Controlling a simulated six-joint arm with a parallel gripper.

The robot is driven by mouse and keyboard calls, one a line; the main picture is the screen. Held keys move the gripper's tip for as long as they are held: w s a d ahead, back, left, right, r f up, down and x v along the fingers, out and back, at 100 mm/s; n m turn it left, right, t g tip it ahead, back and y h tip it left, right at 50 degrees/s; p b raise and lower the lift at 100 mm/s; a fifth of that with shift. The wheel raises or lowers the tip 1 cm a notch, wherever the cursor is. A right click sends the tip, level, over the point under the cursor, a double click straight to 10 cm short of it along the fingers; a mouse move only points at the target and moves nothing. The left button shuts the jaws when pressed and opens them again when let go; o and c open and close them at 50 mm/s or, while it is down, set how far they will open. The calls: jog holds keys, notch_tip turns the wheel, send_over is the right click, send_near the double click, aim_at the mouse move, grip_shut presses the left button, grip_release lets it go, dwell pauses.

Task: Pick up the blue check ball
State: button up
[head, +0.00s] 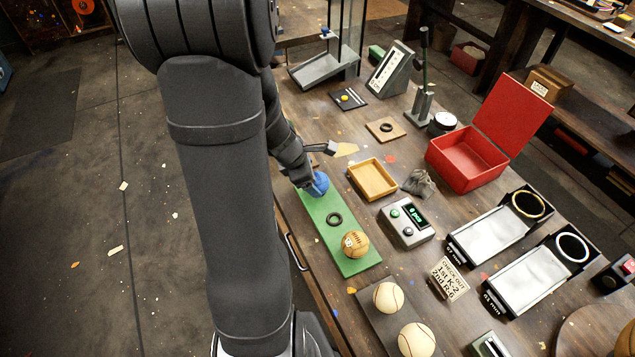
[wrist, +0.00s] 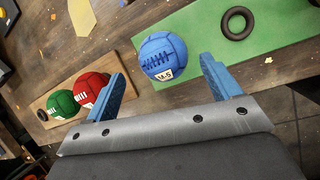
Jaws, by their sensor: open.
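The blue ball (wrist: 163,54) with dark lacing and a small white label rests at the end of the green board (wrist: 210,30). In the head view the ball (head: 322,183) is partly hidden by my gripper (head: 314,186). In the wrist view my gripper (wrist: 162,70) is open, with one blue finger to the left of the ball and the other to its right. The ball sits just beyond and between the fingertips, with a gap visible on both sides. I cannot tell whether a check pattern is on it.
A black ring (head: 334,218) and a brown ball (head: 355,244) lie along the green board. A red ball (wrist: 91,88) and a green ball (wrist: 62,104) sit close by on a wooden board (wrist: 41,117). A wooden tray (head: 387,190) stands to the right.

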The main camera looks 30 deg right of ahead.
jog(key=shift+s+x, duration=0.1)
jog(key=shift+x, duration=1.05)
jog(key=shift+s+x, duration=0.15)
jog(key=shift+x, duration=0.95)
jog(key=c, duration=1.1)
